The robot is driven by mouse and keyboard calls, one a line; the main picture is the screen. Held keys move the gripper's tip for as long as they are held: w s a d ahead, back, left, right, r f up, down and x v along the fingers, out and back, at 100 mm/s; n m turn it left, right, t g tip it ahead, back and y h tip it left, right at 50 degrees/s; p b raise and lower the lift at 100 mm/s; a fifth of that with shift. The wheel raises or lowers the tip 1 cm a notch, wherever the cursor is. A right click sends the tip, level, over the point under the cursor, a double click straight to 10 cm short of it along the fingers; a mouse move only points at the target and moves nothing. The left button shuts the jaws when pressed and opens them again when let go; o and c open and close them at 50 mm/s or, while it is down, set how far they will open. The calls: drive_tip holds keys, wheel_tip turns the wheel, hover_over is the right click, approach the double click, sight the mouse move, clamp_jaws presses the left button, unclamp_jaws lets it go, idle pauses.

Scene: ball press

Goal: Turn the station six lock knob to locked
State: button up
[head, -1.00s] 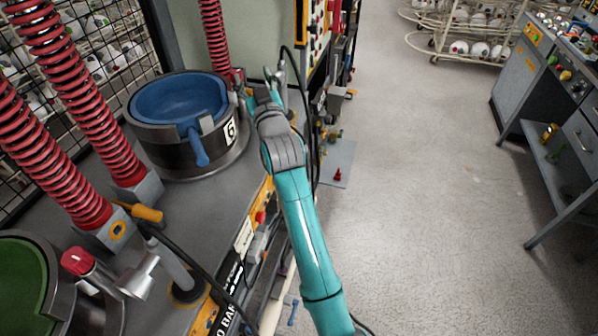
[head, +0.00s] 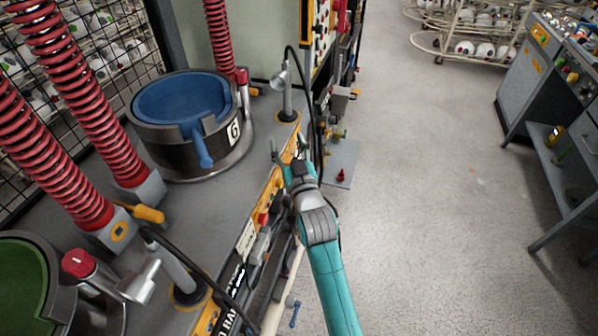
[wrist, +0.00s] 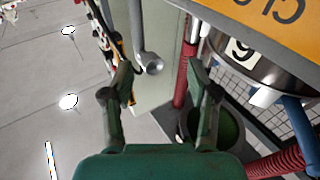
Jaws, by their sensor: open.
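The station six press (head: 185,140) is a dark round pot with a blue inner mould and a "6" label (head: 234,131). It stands on the bench at upper left, and its label also shows in the wrist view (wrist: 240,48). A small red knob (head: 241,77) stands behind the pot's right side; I cannot tell if it is the lock knob. My gripper (head: 288,155) is open and empty, at the bench's front edge, right of and below the pot. The wrist view shows its fingers (wrist: 160,85) apart with nothing between them. An orange panel with partly cut lettering (wrist: 270,25) is at upper right there.
A silver nozzle on a post (head: 285,95) with a black hose stands just behind my gripper. Red coil springs (head: 60,90) and a green mould (head: 20,285) are at left. Red and yellow controls (head: 262,218) line the bench front.

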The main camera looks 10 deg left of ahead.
drive_tip(key=s+d+f, duration=0.3)
drive_tip(key=s+f, duration=0.1)
drive_tip(key=f, duration=0.1)
drive_tip(key=shift+d+f+h, duration=0.3)
drive_tip(key=shift+f, duration=0.05)
